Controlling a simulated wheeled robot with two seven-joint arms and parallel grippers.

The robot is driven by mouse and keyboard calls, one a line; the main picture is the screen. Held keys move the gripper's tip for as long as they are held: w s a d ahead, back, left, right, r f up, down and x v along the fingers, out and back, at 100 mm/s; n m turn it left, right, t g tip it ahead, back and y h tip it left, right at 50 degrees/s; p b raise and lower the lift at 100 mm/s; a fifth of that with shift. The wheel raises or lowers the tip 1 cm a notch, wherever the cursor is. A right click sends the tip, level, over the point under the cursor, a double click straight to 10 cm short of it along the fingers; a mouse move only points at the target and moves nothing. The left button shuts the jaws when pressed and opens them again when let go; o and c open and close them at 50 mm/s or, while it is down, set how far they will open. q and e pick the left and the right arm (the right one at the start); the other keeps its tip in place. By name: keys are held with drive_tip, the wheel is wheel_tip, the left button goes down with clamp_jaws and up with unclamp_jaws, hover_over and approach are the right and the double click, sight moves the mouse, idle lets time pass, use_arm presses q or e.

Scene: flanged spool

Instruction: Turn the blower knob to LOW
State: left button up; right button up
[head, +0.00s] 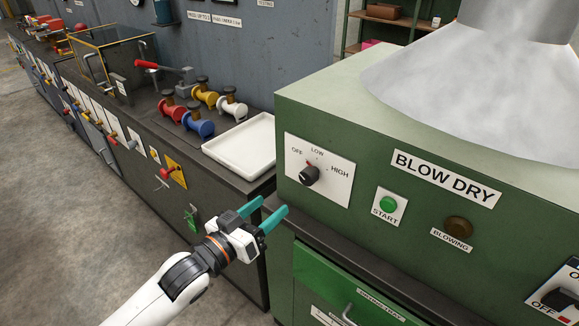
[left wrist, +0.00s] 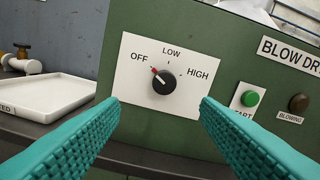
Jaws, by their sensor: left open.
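The blower knob (head: 309,176) is a black round knob on a white plate marked OFF, LOW and HIGH, on the front of the green BLOW DRY cabinet. In the left wrist view the knob (left wrist: 164,83) has its red mark at the upper left, toward OFF. My left gripper (head: 268,212) is open and empty, below and left of the knob in the head view. In the left wrist view its teal fingers (left wrist: 160,105) lie either side of the knob plate's lower part, apart from the knob. My right gripper is not in view.
A green START button (head: 388,204) and an amber BLOWING lamp (head: 458,228) sit right of the knob. A white tray (head: 243,146) and several coloured flanged spools stand on the bench at left. A dark ledge (head: 375,262) runs below the panel.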

sight(305, 179)
use_arm(q)
drive_tip(key=x, duration=0.3)
drive_tip(key=p+x, duration=0.1)
drive_tip(key=x, duration=0.6)
drive_tip(key=shift+d+r, duration=0.3)
drive_tip(key=shift+d, duration=0.1)
drive_tip(key=shift+w+d, duration=0.35)
drive_tip(key=shift+w, duration=0.15)
drive_tip(key=shift+w+f, duration=0.1)
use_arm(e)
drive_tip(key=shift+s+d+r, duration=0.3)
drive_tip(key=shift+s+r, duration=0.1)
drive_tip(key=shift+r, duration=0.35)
use_arm(q)
drive_tip(key=shift+c, duration=0.6)
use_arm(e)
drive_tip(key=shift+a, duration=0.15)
use_arm(q)
drive_tip(key=shift+p, duration=0.3)
drive_tip(key=c, duration=0.9)
